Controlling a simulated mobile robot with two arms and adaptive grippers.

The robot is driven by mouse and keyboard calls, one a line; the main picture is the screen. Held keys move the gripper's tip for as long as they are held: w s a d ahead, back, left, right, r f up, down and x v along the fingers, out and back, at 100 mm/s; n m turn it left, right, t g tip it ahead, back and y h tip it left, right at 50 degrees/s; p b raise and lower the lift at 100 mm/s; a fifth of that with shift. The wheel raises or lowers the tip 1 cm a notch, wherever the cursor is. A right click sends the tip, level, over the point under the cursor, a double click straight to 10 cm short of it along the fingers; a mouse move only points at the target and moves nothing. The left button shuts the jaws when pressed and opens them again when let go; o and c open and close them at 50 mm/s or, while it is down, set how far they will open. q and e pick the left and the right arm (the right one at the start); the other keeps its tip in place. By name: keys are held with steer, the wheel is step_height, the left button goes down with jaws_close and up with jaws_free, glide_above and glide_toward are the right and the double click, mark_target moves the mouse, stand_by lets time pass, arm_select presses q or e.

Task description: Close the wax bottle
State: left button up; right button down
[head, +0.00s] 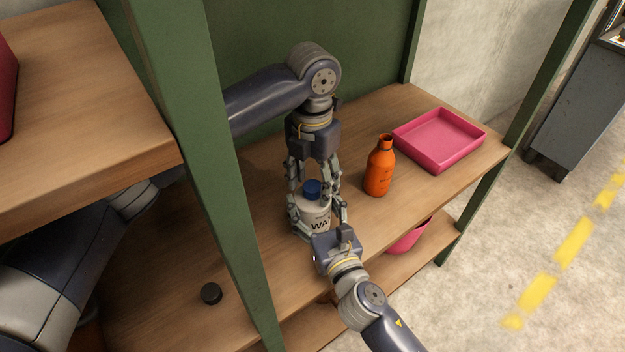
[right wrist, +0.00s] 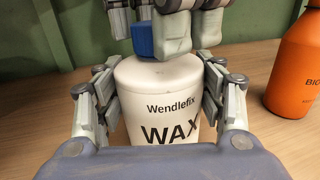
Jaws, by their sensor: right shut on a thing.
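The white wax bottle (head: 318,215) stands upright on the wooden shelf, and its "WAX" label faces the right wrist view (right wrist: 160,112). A blue cap (head: 312,187) is at the bottle's top; whether it is seated or just above cannot be told. It also shows in the right wrist view (right wrist: 144,40), partly hidden by a finger. My left gripper (head: 314,186) comes down from above with its fingers around the cap; whether they press on it is unclear. My right gripper (head: 318,222) is shut on the bottle's body from the front, with fingers on both sides.
An orange bottle (head: 379,170) stands right of the wax bottle, close to my grippers. A pink tray (head: 440,160) lies at the shelf's right end. A small black cap (head: 211,293) lies at the front left. A green post (head: 205,170) rises on the left.

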arm_select(q)
step_height(320, 180, up, 8)
steer(key=shift+f, duration=0.25)
stand_by(0.4)
arm_select(e)
steer(key=shift+c, duration=1.6)
jaws_free()
steer(key=v, duration=1.2)
